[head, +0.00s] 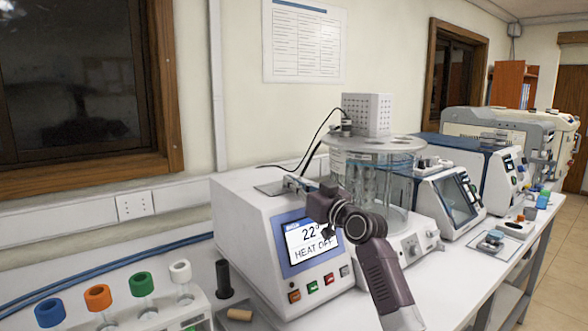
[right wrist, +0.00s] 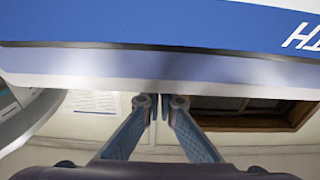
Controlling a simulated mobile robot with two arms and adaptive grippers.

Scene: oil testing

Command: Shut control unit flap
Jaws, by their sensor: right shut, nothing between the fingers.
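The control unit (head: 240,226) is a white box on the bench, its screen (head: 310,242) reading 22° and HEAT OFF. A small grey plate (head: 268,188) lies on its top; I cannot tell whether this is the flap or how far it is open. My right gripper (head: 294,182) reaches over the unit's top edge from the front right, its fingers near the plate. In the right wrist view its fingertips (right wrist: 161,100) are together and empty, close to a white and blue panel (right wrist: 150,25). Contact cannot be told. My left gripper is out of view.
A glass bath (head: 372,190) with a perforated block (head: 367,114) on top stands just right of the unit. Capped tubes (head: 142,285) and a black cylinder (head: 224,278) stand at front left. More instruments (head: 455,200) line the bench to the right. A cable runs behind.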

